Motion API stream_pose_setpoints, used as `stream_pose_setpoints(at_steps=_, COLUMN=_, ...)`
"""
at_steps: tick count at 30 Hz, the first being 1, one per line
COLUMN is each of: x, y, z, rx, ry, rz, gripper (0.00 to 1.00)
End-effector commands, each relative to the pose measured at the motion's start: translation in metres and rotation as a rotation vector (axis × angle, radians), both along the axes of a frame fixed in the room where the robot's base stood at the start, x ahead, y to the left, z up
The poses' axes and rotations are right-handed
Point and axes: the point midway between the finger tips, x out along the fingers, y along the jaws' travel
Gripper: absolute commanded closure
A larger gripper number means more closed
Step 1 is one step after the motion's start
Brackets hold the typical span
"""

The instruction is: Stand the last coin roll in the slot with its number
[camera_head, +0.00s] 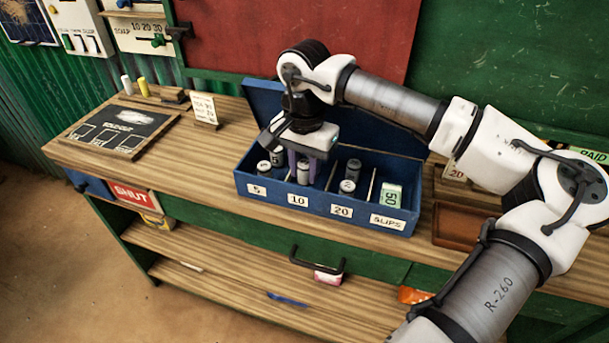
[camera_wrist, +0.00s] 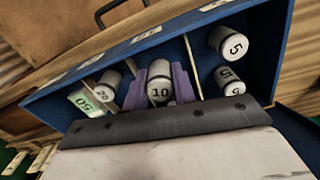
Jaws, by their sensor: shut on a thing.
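My gripper (camera_head: 302,168) points down into the blue cash box (camera_head: 262,189), over the compartment labelled 10 (camera_head: 298,200). Its purple fingers are shut on a coin roll (camera_head: 304,174). In the wrist view the roll's cap (camera_wrist: 160,91) reads 10, and it sits between the fingers (camera_wrist: 159,88), between two dividers. The roll looks upright; I cannot tell whether it touches the box floor. Rolls marked 5 (camera_wrist: 234,45) stand in the compartment labelled 5 (camera_head: 257,189). Rolls (camera_head: 348,186) stand in the compartment labelled 20 (camera_head: 341,211); one cap reads 20 (camera_wrist: 103,95).
A green 50 bundle (camera_head: 391,195) stands in the slips compartment. Thin dividers (camera_head: 370,186) separate the compartments. The box's open lid (camera_head: 262,100) rises behind. A brown tray (camera_head: 462,226) lies right of the box; a chalkboard (camera_head: 122,130) lies left. The counter between chalkboard and box is mostly clear.

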Motion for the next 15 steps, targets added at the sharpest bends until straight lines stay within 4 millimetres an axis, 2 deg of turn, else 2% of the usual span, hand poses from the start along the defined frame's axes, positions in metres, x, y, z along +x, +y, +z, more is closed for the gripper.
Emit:
stream_pose_setpoints(at_steps=3, x=0.000, y=0.000, z=-0.019, rx=0.001, ry=0.003, rz=0.000, gripper=1.00)
stream_pose_setpoints(at_steps=6, x=0.000, y=0.000, z=-0.028, rx=0.001, ry=0.000, rz=0.000, gripper=1.00)
stream_pose_setpoints(at_steps=15, x=0.000, y=0.000, z=-0.032, rx=0.001, ry=0.000, rz=0.000, gripper=1.00)
